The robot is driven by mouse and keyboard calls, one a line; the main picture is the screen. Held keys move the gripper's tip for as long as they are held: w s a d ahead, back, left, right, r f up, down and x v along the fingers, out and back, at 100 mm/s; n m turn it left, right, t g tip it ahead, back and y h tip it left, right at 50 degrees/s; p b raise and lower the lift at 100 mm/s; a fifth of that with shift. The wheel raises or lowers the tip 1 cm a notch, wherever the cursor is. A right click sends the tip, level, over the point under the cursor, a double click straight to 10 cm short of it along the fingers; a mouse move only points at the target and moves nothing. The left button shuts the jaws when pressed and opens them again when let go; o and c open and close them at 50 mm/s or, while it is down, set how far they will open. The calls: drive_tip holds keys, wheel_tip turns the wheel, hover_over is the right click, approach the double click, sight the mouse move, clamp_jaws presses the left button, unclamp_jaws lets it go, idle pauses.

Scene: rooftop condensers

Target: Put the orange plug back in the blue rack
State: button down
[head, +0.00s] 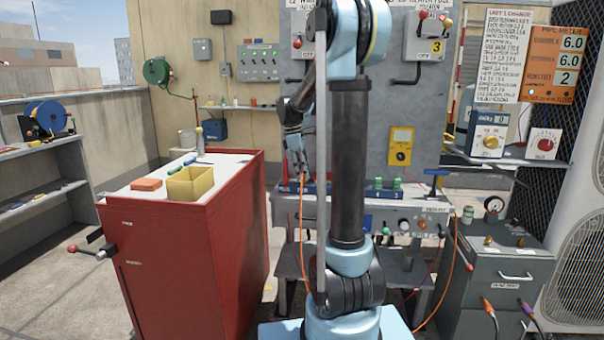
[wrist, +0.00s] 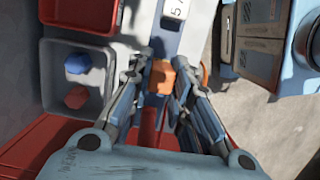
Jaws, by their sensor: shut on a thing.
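The orange plug (wrist: 160,76) is between the fingertips of my gripper (wrist: 163,80) in the wrist view; the jaws are shut on it. In the head view my gripper (head: 301,170) points down over the left part of the bench, and an orange cable (head: 302,215) hangs below it. The blue rack (head: 384,194) runs along the bench top, partly hidden behind my arm. A blue strip with a white 5 label, seemingly the rack (wrist: 168,42), lies just beyond the plug in the wrist view. I cannot tell whether plug and rack touch.
Green plugs (head: 397,183) stand at the rack's right part. A grey bin (wrist: 47,110) holding blue and red pieces is left of my gripper. A grey panel rises behind the bench.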

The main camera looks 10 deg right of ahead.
drive_tip(key=shift+x, duration=0.8)
idle(0.9)
drive_tip(key=shift+a, duration=0.15)
drive_tip(key=c, duration=1.4)
unclamp_jaws()
drive_tip(key=shift+o, duration=0.2)
drive_tip(key=shift+r, duration=0.15)
drive_tip(key=s+v, duration=0.1)
drive_tip(key=v, duration=1)
drive_tip(key=s+d+f+m, duration=0.1)
drive_tip(key=s+m, duration=0.2)
drive_tip(key=s, duration=0.5)
drive_tip(key=s+f+m+t+y, duration=0.1)
drive_tip(key=s+f+m, duration=0.4)
drive_tip(key=s+f, duration=0.5)
drive_tip(key=s+d+f+m+t+y, duration=0.1)
drive_tip(key=s+f+m+t, duration=0.1)
drive_tip(key=s+f+m, duration=0.4)
drive_tip(key=s+f, duration=0.5)
drive_tip(key=s, duration=0.5)
drive_tip(key=shift+s+d, duration=0.2)
drive_tip(key=shift+s, duration=0.05)
